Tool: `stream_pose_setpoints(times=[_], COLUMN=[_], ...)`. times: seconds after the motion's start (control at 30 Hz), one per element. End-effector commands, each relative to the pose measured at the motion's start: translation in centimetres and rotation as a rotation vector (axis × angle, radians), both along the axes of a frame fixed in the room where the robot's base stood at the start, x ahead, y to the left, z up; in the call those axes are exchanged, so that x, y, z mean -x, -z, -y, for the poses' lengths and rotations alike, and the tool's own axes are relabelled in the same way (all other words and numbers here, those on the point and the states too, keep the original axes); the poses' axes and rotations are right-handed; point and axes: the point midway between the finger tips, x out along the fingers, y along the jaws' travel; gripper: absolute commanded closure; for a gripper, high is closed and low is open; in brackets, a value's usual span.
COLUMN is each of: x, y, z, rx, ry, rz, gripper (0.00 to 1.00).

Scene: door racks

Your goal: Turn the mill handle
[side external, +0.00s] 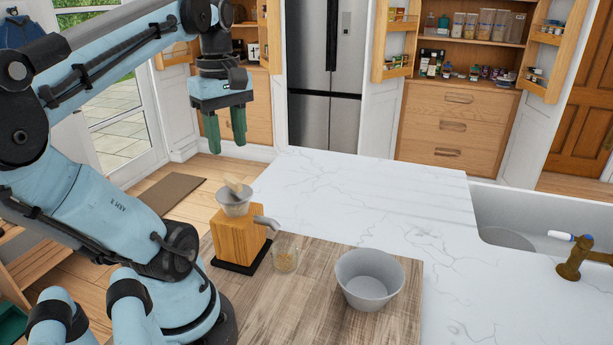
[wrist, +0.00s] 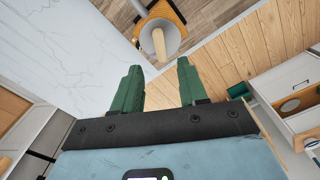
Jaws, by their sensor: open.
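The mill is a light wooden block (side external: 240,240) on a black base, with a grey funnel-shaped hopper (side external: 236,203) on top and a grey spout (side external: 265,221) on its right side. A pale wooden stick (side external: 233,187) stands tilted out of the hopper. It also shows end-on in the wrist view (wrist: 159,44), inside the hopper (wrist: 150,33). I see no other crank; I cannot tell whether this stick is the handle. My gripper (side external: 226,143) is open and empty, fingers pointing down, well above the mill. Its green fingers also show in the wrist view (wrist: 160,72), apart from the stick.
A small glass (side external: 285,254) with tan contents stands under or beside the spout. A grey bowl (side external: 369,278) sits to its right on the wooden board (side external: 320,325). White marble counter (side external: 370,200) behind is clear. A sink (side external: 535,215) with a brass tap (side external: 576,257) is at right.

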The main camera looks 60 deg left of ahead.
Motion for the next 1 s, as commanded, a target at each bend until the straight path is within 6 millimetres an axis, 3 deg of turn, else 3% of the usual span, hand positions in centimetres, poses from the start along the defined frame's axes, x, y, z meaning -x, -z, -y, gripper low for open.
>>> stream_pose_setpoints(times=[0.2,0.43,0.9,1.0], x=[0.0,0.0,0.0,0.0], y=[3.9,6.7,7.8,7.8], z=[0.0,0.0,0.0,0.0], rx=[0.0,0.0,0.0,0.0], ry=[0.001,0.001,0.002,0.002], rz=[0.0,0.0,0.0,0.0], gripper=[0.57,0.57,0.57,0.7])
